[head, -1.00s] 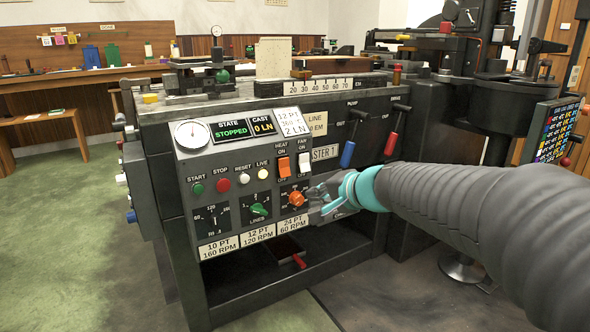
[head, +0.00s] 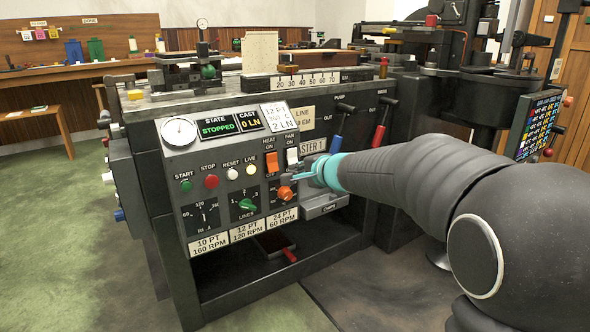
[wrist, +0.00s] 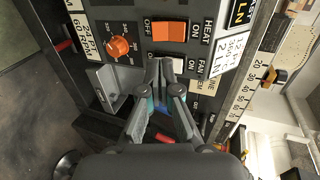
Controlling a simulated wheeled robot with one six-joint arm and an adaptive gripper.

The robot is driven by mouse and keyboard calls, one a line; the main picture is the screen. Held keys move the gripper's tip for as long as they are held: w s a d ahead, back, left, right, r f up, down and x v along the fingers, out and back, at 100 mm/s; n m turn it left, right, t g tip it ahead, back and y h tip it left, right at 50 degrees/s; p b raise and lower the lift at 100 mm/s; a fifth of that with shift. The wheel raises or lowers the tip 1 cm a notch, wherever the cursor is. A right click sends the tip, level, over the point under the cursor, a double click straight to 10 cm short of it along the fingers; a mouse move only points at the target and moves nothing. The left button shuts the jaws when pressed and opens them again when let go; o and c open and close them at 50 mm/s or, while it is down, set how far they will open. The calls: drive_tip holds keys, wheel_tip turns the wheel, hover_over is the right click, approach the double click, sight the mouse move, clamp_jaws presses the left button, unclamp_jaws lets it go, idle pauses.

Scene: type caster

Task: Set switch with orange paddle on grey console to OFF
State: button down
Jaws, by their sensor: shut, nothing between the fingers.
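The grey console (head: 184,160) has a switch with an orange paddle (head: 271,163), labelled HEAT, with ON above it and OFF below. In the wrist view, the orange paddle (wrist: 169,32) lies just beyond my fingertips, with OFF at its left and ON at its right. I cannot tell for sure which way it is tilted. My gripper (head: 286,178) is just below the orange and white switches in the head view. In the wrist view, my gripper (wrist: 160,64) is shut and empty, its tips over the white switch area. Contact cannot be made out.
The white FAN paddle (head: 292,156) sits right beside the orange one. An orange round knob (head: 286,193) is close below my fingers. A grey tray (head: 325,204) juts out at the lower right. Blue (head: 336,144) and red (head: 378,133) levers stand to the right.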

sight(273, 168)
drive_tip(key=p+x, duration=0.1)
drive_tip(key=x, duration=1)
drive_tip(key=shift+w+a+f, duration=0.1)
drive_tip(key=shift+w, duration=0.1)
